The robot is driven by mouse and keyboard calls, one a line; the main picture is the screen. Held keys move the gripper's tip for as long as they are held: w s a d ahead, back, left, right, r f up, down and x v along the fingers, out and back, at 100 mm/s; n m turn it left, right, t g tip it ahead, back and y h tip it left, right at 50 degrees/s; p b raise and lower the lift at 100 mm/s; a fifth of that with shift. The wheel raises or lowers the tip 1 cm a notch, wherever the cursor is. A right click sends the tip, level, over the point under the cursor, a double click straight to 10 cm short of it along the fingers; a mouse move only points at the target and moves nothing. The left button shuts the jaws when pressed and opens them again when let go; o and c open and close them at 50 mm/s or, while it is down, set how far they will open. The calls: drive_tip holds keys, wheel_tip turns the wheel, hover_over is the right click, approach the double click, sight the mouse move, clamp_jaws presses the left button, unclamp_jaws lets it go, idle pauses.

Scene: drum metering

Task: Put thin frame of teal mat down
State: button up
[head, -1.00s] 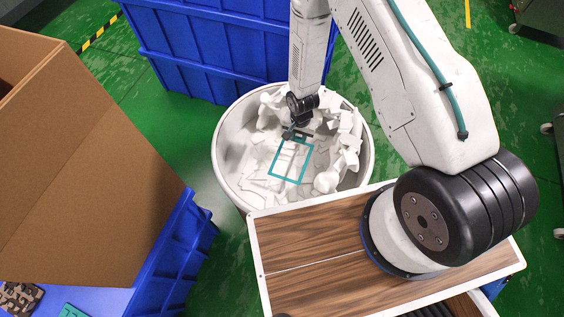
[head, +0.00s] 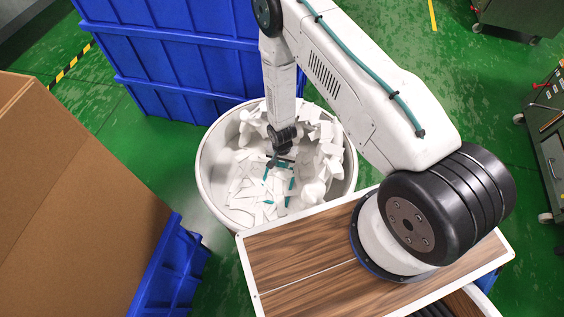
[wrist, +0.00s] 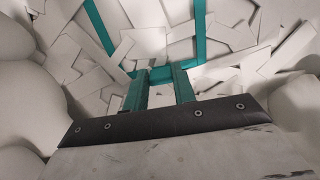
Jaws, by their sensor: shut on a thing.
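The thin teal frame (head: 291,184) is inside the round white drum (head: 207,172), low among white scraps. Only broken stretches of teal show in the head view, so scraps seem to cover parts of it. My gripper (head: 274,163) reaches down into the drum at the frame's far end. In the wrist view my gripper (wrist: 160,77) is shut on one bar of the teal frame (wrist: 200,30), whose two side bars run away up the picture. The frame's other end is out of that view.
White foam pieces and flat scraps (head: 245,185) fill the drum. Blue crates (head: 170,60) stand behind it. A large cardboard box (head: 80,190) and a blue bin (head: 175,270) are at left. My wood-topped base is in front.

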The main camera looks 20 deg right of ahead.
drive_tip(key=o, duration=0.9)
drive_tip(key=shift+o, duration=0.2)
drive_tip(key=shift+r, duration=0.1)
drive_tip(key=d+r+n, duration=0.3)
drive_tip(key=r, duration=4.2)
drive_tip(key=s+d+r+n+t, duration=0.1)
drive_tip(key=s+d+r+n, duration=0.15)
drive_tip(key=s+r, duration=0.9)
drive_tip(key=s+d+r, duration=0.1)
drive_tip(key=s+r, duration=0.3)
drive_tip(key=s, duration=0.3)
drive_tip(key=s+d+r+n, duration=0.1)
drive_tip(key=s+r, duration=0.3)
drive_tip(key=s, duration=0.2)
drive_tip(key=shift+s+r, duration=0.4)
